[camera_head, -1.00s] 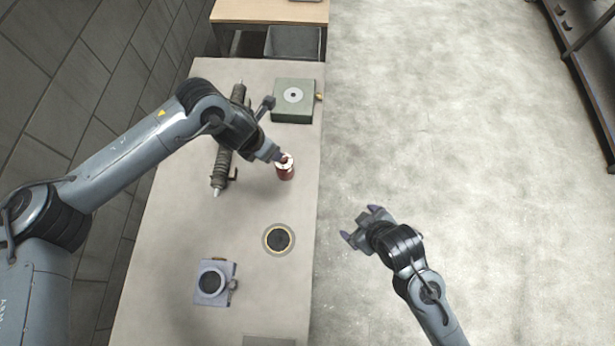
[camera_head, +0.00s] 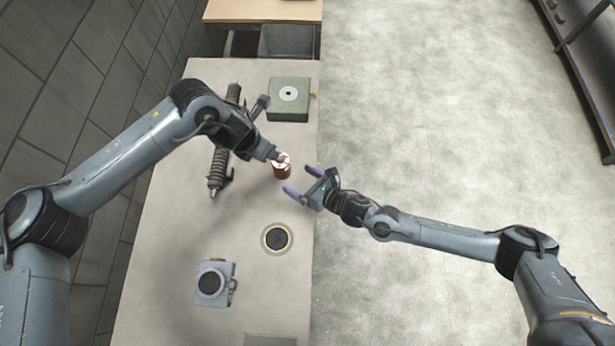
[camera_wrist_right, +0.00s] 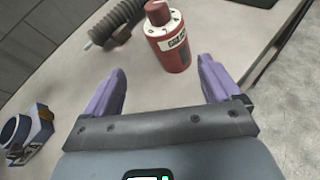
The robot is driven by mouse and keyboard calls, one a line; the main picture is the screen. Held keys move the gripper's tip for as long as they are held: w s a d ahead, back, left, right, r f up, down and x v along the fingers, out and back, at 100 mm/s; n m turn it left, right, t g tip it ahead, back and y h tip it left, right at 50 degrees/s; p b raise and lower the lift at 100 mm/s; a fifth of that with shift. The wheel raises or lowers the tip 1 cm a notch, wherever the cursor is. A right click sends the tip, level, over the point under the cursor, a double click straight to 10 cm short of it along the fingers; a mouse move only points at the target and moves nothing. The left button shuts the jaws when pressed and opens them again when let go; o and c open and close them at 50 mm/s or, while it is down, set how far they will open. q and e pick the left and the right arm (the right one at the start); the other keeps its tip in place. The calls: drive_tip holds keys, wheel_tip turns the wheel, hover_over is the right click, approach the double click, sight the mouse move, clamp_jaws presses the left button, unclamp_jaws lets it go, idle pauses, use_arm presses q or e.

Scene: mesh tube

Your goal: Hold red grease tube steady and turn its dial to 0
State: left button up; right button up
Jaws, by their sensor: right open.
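The red grease tube (camera_head: 282,172) stands upright on the table near its right edge. In the right wrist view the tube (camera_wrist_right: 173,55) shows a red cap, a pale numbered ring (camera_wrist_right: 163,27) and a label; the ring's marks are too small to read surely.
A dark ribbed cylinder (camera_head: 220,160) lies left of the tube. A green box (camera_head: 289,108) stands behind. Bare floor (camera_head: 430,130) lies right of the table (camera_head: 170,250).

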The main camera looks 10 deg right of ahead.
sight(289, 170)
drive_tip(key=shift+w+d+f+n, duration=0.3)
drive_tip(key=shift+w+d+n, duration=0.15)
drive_tip(key=shift+d+n, duration=0.35)
drive_tip(key=shift+w+a+f+n, duration=0.1)
drive_tip(key=shift+w+f+n, duration=0.1)
drive_tip(key=shift+n, duration=0.1)
drive_tip(key=x, duration=1)
drive_tip(key=shift+a, duration=0.2)
drive_tip(key=shift+c, duration=0.3)
